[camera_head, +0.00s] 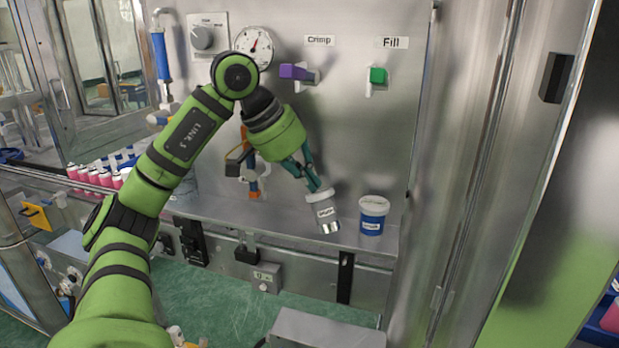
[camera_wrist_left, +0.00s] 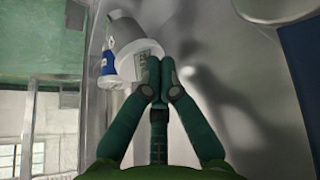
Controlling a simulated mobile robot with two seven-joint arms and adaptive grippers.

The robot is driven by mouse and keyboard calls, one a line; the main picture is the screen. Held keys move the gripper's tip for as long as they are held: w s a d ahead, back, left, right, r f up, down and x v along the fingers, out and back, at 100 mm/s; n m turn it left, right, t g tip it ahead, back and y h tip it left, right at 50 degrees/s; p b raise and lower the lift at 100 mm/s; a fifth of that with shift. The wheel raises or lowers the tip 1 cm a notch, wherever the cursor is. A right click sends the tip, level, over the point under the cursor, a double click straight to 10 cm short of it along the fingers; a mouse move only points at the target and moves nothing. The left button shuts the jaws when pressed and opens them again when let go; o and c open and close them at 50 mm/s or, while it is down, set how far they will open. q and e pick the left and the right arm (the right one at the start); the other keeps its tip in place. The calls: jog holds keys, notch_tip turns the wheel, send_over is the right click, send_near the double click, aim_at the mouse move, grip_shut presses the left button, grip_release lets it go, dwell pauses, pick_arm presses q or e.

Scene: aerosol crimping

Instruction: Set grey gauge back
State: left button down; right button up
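The grey gauge (camera_head: 329,226) is a small cylinder with a white rim, a label and a shiny metal end. It is tilted, in front of the wall panel and close to the steel shelf (camera_head: 290,228). My left gripper (camera_head: 318,188) is shut on it at its rim. In the left wrist view the fingertips (camera_wrist_left: 161,82) are close together against the gauge (camera_wrist_left: 130,38), which partly hides behind them. I cannot tell if the gauge's lower end touches the shelf. My right gripper is not in view.
A blue and white labelled tub (camera_head: 372,224) stands on the shelf just right of the gauge. An orange and blue fitting (camera_head: 251,180) is on the left. Purple (camera_head: 296,73) and green (camera_head: 378,76) knobs and a dial (camera_head: 254,46) are on the wall above.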

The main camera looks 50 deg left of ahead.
pick_arm(q)
jog(key=shift+a+f, duration=0.2)
jog(key=shift+f, duration=0.05)
jog(key=c, duration=1.4)
grip_release()
jog(key=shift+c, duration=0.2)
jog(key=shift+r, duration=0.1)
jog(key=v, duration=0.7)
jog(key=shift+r, duration=0.35)
jog(key=shift+s, duration=0.1)
jog(key=shift+d, duration=0.15)
